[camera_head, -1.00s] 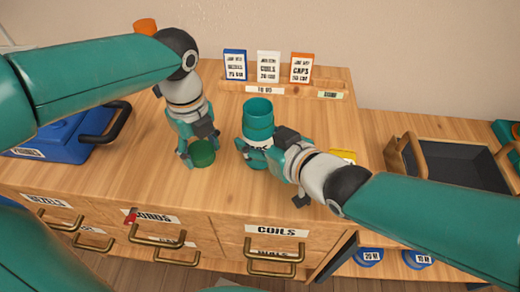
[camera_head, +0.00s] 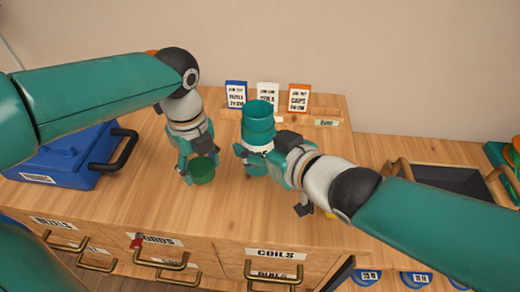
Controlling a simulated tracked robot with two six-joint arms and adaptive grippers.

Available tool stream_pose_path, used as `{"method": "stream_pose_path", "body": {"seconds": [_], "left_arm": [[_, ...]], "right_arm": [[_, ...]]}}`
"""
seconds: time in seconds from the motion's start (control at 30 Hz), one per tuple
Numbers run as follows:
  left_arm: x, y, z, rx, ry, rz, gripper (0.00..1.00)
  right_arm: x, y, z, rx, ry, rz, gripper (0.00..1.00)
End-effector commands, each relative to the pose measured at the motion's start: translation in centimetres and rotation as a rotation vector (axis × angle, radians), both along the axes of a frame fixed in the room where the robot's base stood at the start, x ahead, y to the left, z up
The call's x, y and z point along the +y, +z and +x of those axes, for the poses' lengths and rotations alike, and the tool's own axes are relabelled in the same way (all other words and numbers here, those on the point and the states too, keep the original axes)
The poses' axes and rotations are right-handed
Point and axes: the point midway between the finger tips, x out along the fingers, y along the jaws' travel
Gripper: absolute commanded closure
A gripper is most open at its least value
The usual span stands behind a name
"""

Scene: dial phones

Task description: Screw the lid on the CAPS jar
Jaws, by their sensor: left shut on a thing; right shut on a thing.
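The teal jar (camera_head: 258,124) stands upright in my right gripper (camera_head: 257,158), which is shut on its lower part. It seems to be held a little above the wooden bench top, and no CAPS label can be read on it. The dark green lid (camera_head: 202,171) is held by my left gripper (camera_head: 200,165), which is shut on it. The lid is left of the jar and lower in the picture, apart from it. The fingers hide part of both things.
Blue, white and orange cards, the orange card (camera_head: 299,97) reading CAPS, stand in a wooden rack (camera_head: 323,114) behind. A blue box (camera_head: 60,160) is at the left, a dark tray (camera_head: 450,178) at the right. Labelled drawers (camera_head: 160,255) line the front.

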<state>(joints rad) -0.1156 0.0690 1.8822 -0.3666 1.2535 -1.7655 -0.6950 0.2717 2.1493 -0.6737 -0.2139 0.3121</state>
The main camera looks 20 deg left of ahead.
Motion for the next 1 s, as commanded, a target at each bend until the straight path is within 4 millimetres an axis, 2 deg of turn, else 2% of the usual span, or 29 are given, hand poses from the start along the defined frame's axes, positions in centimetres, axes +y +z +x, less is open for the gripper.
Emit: {"method": "stream_pose_path", "body": {"seconds": [0.03,0.1,0.3,0.4,0.63,1.0], "left_arm": [[0.0,2.3,0.0,0.000,0.000,0.000,0.52],[0.0,3.9,0.0,0.000,0.000,0.000,0.52],[0.0,7.4,0.0,0.000,0.000,0.000,0.52],[0.0,8.7,0.0,0.000,-0.001,0.000,0.52],[0.0,10.2,0.0,0.000,-0.001,0.000,0.52],[0.0,10.3,0.0,0.000,-0.001,0.000,0.52]], "right_arm": [[0.0,3.1,0.0,-0.006,0.000,0.004,0.89],[0.0,5.0,0.0,-0.005,0.000,0.004,0.89],[0.0,9.2,0.0,-0.003,-0.001,0.003,0.89],[0.0,10.6,0.0,-0.003,-0.001,0.003,0.89],[0.0,12.4,0.0,-0.002,-0.001,0.002,0.89],[0.0,12.5,0.0,-0.001,-0.001,0.003,0.89]]}}
